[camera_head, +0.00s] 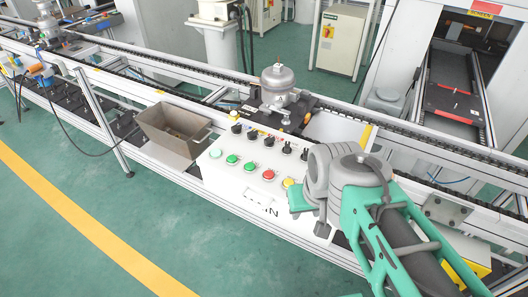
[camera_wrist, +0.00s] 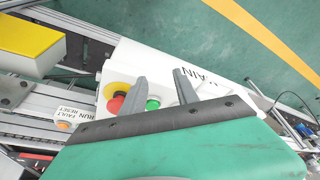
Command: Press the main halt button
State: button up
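A white control panel (camera_head: 225,178) carries a row of round buttons, including green ones (camera_head: 232,160), a red one (camera_head: 268,174) and a yellow one (camera_head: 288,183). My gripper (camera_head: 301,197) is over the panel's right part and hides some of it. In the wrist view, the two dark fingers of my gripper (camera_wrist: 160,75) are spread apart with nothing held between them. A red button with yellow behind it (camera_wrist: 117,95) shows just left of the left finger, and a green button (camera_wrist: 152,104) shows between the fingers. I cannot tell whether any finger touches the panel.
A grey open bin (camera_head: 172,130) stands left of the panel. A metal compressor (camera_head: 279,85) sits on the conveyor behind it. Green floor in front is clear.

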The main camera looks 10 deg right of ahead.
aim_at(268, 174)
jog(key=u, duration=0.8)
jog(key=k, duration=0.55)
jog(key=u, duration=0.8)
jog(key=i, duration=1.25)
jog(key=z, duration=0.6)
